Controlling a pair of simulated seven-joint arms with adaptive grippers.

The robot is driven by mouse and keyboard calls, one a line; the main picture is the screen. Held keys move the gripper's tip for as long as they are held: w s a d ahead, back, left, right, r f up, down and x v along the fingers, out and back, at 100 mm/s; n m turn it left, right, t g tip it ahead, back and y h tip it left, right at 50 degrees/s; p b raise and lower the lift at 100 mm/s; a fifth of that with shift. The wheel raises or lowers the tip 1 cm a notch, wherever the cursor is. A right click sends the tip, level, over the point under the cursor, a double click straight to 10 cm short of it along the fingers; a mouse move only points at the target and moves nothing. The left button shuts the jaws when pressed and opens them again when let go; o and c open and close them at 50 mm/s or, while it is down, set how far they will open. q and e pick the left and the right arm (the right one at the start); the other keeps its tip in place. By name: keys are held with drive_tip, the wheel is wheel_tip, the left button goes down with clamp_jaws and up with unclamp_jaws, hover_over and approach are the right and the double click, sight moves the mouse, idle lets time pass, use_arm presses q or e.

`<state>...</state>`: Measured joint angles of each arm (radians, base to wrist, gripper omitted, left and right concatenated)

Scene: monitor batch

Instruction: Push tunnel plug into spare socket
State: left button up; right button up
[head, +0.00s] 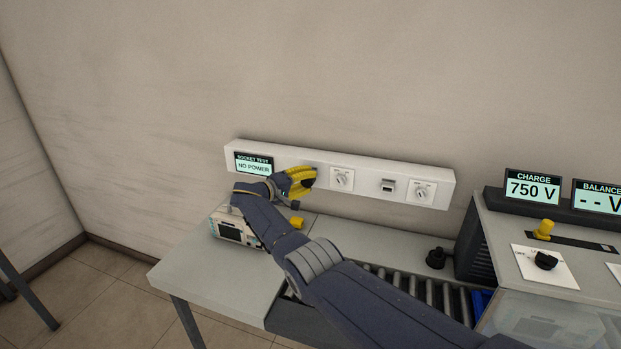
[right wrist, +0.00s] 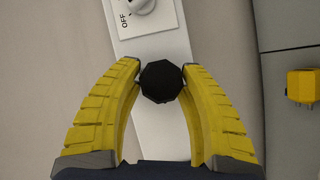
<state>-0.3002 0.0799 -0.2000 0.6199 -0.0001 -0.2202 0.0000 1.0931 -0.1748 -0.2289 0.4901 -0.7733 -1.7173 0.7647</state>
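A long white socket strip (head: 365,188) runs along the wall. My right gripper (head: 308,183) is at its left part, just right of the display. In the right wrist view its yellow fingers (right wrist: 161,82) close on both sides of a black eight-sided plug (right wrist: 160,82). The plug is in front of the strip (right wrist: 158,128); its far end is hidden, so I cannot tell how deep it sits. The gripper covers that stretch of the strip in the head view. Another socket (head: 388,186) shows uncovered between two rotary switches. My left gripper is not in view.
The strip's display (head: 254,164) reads "SOCKET TEST NO POWER". A monitor (head: 237,228) stands on the grey table (head: 205,272) below. A black plug-like piece (head: 436,258) is by the rollers (head: 405,283). A display at right (head: 532,187) reads "CHARGE 750 V".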

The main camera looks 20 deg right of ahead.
drive_tip(key=o, duration=0.3)
drive_tip(key=shift+o, duration=0.2)
drive_tip(key=shift+a, duration=0.1)
